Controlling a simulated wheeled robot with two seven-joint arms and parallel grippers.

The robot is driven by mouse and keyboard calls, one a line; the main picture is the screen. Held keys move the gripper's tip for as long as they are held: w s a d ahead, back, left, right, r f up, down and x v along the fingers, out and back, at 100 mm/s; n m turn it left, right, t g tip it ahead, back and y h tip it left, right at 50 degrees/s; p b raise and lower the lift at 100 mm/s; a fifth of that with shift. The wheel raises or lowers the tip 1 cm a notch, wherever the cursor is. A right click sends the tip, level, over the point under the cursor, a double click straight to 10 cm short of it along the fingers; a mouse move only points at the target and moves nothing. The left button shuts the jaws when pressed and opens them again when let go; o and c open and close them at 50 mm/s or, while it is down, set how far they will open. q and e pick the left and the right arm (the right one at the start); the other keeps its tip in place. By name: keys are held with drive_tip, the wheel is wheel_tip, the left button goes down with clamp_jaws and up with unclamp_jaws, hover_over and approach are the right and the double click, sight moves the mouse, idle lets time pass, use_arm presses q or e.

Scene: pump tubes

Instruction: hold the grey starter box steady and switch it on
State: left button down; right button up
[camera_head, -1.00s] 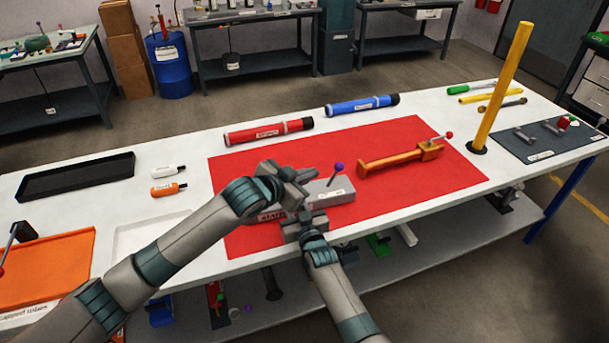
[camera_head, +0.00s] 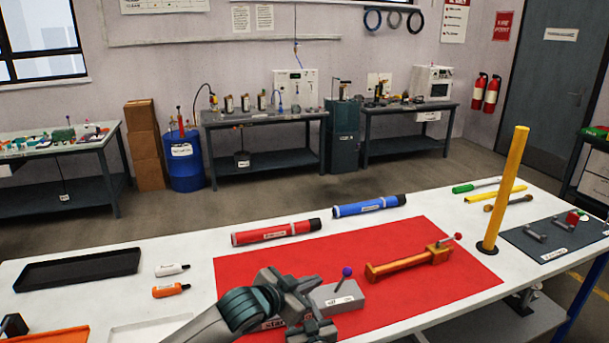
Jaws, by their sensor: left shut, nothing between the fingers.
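The grey starter box (camera_head: 349,298) sits on the red mat (camera_head: 395,280), with a label on its top face. Its lever, with a purple knob (camera_head: 347,271), stands up and leans right. My left gripper (camera_head: 305,286) is shut with nothing in it, over the left part of the box and left of the lever. It hides much of that side; whether it touches the box is unclear.
An orange lever tool (camera_head: 405,264) lies right of the box. Red (camera_head: 275,233) and blue (camera_head: 368,206) tubes lie behind the mat. A yellow post (camera_head: 505,190) stands at the right. A black tray (camera_head: 78,269) and two small bottles lie left.

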drive_tip(key=shift+s, duration=0.1)
drive_tip(key=v, duration=1.2)
